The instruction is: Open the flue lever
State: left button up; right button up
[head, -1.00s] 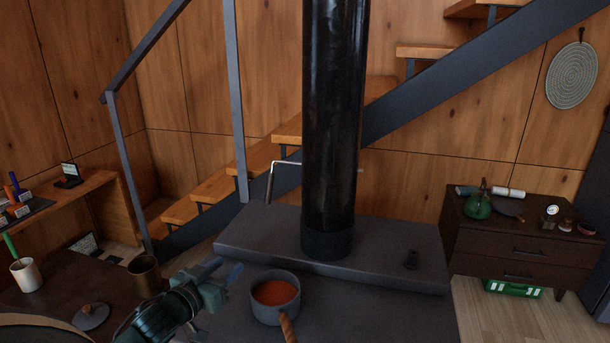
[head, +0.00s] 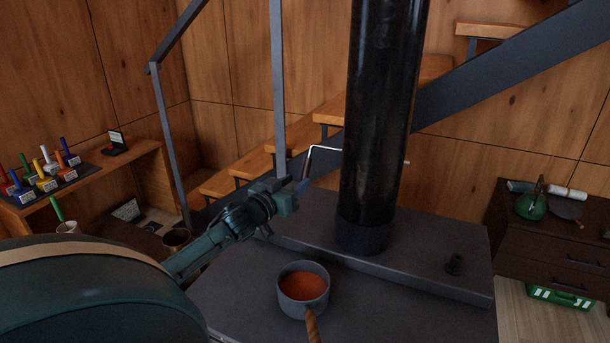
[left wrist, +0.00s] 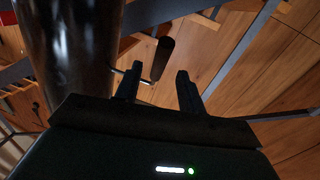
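The flue lever (head: 322,148) is a thin bent metal rod on the left of the black flue pipe (head: 382,130), with its end hanging down. In the left wrist view, its dark round handle (left wrist: 162,58) shows beyond and between my fingertips, beside the pipe (left wrist: 70,45). My left gripper (head: 299,188) is just below the hanging end of the lever in the head view. In the left wrist view, my left gripper (left wrist: 158,82) is open, with nothing held between its fingers. Whether it touches the handle cannot be told. My right gripper is not in view.
A grey pot (head: 303,289) of red food stands on the dark stove top (head: 240,298), below my left arm. The stair railing (head: 278,90) and steps are behind the lever. A cabinet (head: 550,245) stands at right.

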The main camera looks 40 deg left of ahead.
aim_at(303, 177)
pick_arm(q)
jog(key=shift+w+a, duration=0.2)
jog(key=shift+w, duration=1.1)
jog(key=shift+w+a, duration=0.15)
jog(key=shift+w, duration=1.1)
jog(key=shift+c, duration=0.4)
grip_shut()
